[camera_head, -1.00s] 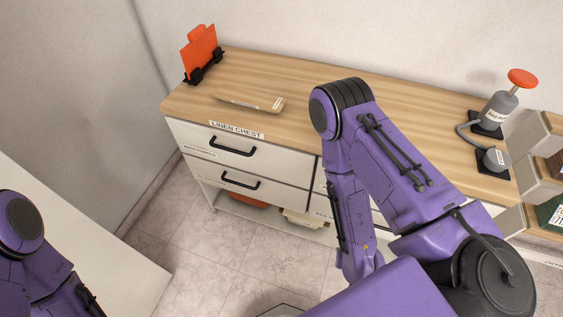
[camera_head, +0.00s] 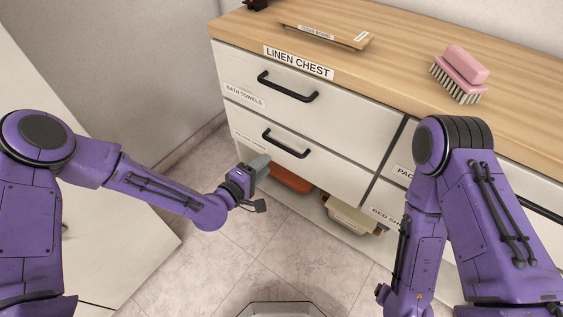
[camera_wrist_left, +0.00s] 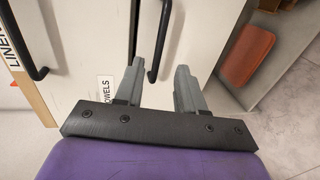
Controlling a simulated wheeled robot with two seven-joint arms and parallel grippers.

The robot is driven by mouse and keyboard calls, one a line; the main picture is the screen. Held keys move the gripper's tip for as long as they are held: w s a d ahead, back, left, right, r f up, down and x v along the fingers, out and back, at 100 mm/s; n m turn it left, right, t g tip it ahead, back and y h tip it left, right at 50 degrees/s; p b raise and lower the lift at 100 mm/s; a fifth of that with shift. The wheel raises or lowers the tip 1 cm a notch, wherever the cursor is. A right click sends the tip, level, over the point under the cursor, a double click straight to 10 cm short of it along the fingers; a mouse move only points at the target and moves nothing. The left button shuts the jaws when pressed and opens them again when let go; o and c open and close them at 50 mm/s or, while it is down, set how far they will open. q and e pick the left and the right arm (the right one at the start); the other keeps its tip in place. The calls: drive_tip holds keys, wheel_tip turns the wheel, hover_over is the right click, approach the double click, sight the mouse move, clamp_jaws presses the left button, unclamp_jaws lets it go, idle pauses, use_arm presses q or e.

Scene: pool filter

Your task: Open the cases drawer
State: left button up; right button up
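The lower left drawer (camera_head: 320,172) of the linen chest is shut. Its label (camera_head: 249,141) is too small to read surely, and its black bar handle (camera_head: 286,144) is bare. The handle also shows in the left wrist view (camera_wrist_left: 162,38). My left gripper (camera_head: 262,163) is just in front of this drawer, low and left of the handle. In the left wrist view its two grey fingers (camera_wrist_left: 160,80) are apart and empty, and the handle's near end appears between them. I cannot tell whether they touch it. My right gripper is out of view.
The bath towels drawer (camera_head: 310,105) above is shut, with its own handle (camera_head: 288,87). An open shelf below holds an orange item (camera_head: 290,179) and a beige one (camera_head: 350,215). A pink brush (camera_head: 461,75) and a wooden board (camera_head: 325,36) lie on top. The tiled floor is clear.

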sight(284, 149)
use_arm(q)
drive_tip(key=x, duration=1)
drive_tip(key=shift+s+b, duration=0.1)
drive_tip(key=shift+b, duration=0.3)
drive_tip(key=shift+c, duration=0.4)
clamp_jaws()
